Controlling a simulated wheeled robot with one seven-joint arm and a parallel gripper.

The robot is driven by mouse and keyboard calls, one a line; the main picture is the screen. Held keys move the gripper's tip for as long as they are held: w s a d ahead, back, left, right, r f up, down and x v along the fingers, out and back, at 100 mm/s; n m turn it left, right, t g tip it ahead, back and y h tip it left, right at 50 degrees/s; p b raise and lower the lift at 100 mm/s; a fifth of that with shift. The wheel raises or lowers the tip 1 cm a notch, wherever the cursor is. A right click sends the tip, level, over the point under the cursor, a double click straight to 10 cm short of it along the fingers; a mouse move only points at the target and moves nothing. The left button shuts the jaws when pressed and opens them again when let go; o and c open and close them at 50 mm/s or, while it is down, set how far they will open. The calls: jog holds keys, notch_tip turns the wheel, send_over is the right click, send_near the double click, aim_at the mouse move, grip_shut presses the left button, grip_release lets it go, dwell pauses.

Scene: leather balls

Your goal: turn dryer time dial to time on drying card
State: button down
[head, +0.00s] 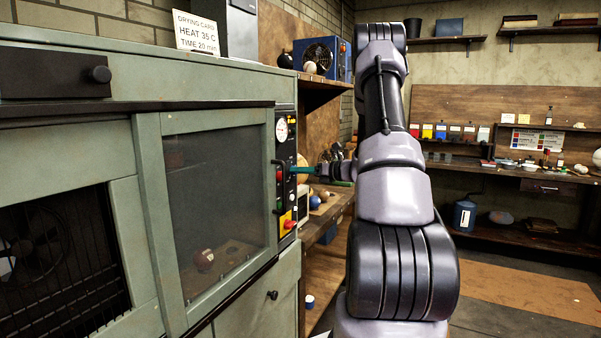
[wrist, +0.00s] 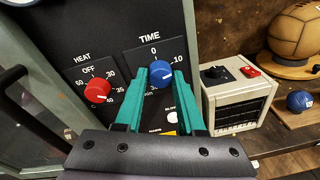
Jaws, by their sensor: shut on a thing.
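The drying card (head: 196,33) stands on top of the green dryer (head: 145,160) and reads HEAT 35 C, TIME 20 min. In the wrist view the blue time dial (wrist: 161,75) sits under the word TIME, with 0 at the top and 10 at the upper right. My gripper (wrist: 160,78) has its teal fingers on either side of the blue dial, shut on it. The fingers hide part of the scale. A short white mark shows on the dial's lower right face. In the head view my gripper (head: 292,170) reaches the dryer's control panel from the right.
The red heat dial (wrist: 97,90) is close left of the time dial. A dark door handle (wrist: 30,110) stands out at the left. A beige box with a black knob (wrist: 240,98) and a blue ball (wrist: 299,101) are on the bench at right. A ball (head: 204,260) shows behind the dryer window.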

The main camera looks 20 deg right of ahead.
jog(key=m+y, duration=0.1)
jog(key=m, duration=0.4)
jog(key=m+g+y, duration=0.1)
jog(key=m, duration=0.5)
jog(key=shift+d+f, duration=0.1)
jog(key=shift+d, duration=0.1)
dwell(0.4)
jog(key=c, duration=0.5)
grip_release()
jog(key=shift+w, duration=0.1)
jog(key=v, duration=1.1)
jog(key=shift+a, duration=0.1)
